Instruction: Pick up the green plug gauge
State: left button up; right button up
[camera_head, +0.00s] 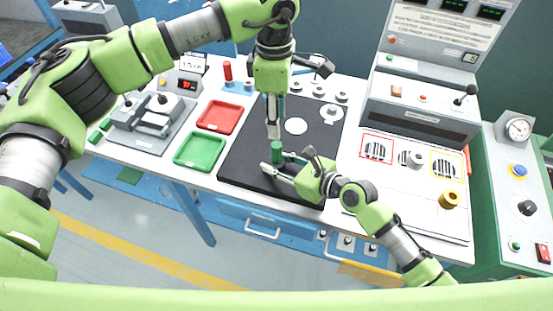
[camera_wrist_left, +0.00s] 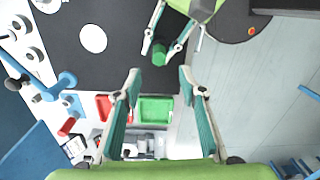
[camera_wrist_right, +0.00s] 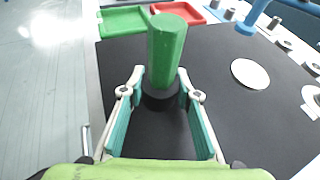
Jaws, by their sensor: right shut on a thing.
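The green plug gauge (camera_head: 276,150) is upright over the black mat (camera_head: 240,165), near its front-left part. It shows as a green handle with a dark lower part in the right wrist view (camera_wrist_right: 166,48). My right gripper (camera_wrist_right: 160,80) is shut on the gauge, with one finger on each side of the dark lower part. Whether the gauge's bottom touches the mat is hidden. The gauge also shows in the left wrist view (camera_wrist_left: 159,53). My left gripper (camera_head: 273,132) points down just above and behind the gauge. Its fingers are apart and empty in the left wrist view (camera_wrist_left: 159,76).
A green tray (camera_head: 200,165) and a red tray (camera_head: 237,105) lie left of the mat. A red-handled gauge (camera_head: 227,71) stands behind them. A control console (camera_head: 422,105) stands at the right.

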aim_at(276, 144)
pick_arm(q)
jog(key=shift+w+a+f+g+h, duration=0.2)
jog(key=shift+a+f+g+h, duration=0.25)
jog(key=shift+g+h, duration=0.35)
jog(key=w+a+f+m+g+h, duration=0.25)
jog(key=a+f+h, duration=0.25)
jog(key=a+h, duration=0.6)
jog(key=shift+n+h, duration=0.45)
jog(key=shift+h, duration=0.05)
jog(key=x, duration=0.7)
jog(key=shift+w+d, duration=0.1)
jog(key=shift+d, duration=0.2)
jog(key=shift+w+x, duration=0.1)
jog(key=shift+x, duration=1.25)
jog(key=shift+w+x, duration=0.15)
jog(key=shift+x, duration=1.25)
jog(key=shift+f, duration=0.1)
grip_shut()
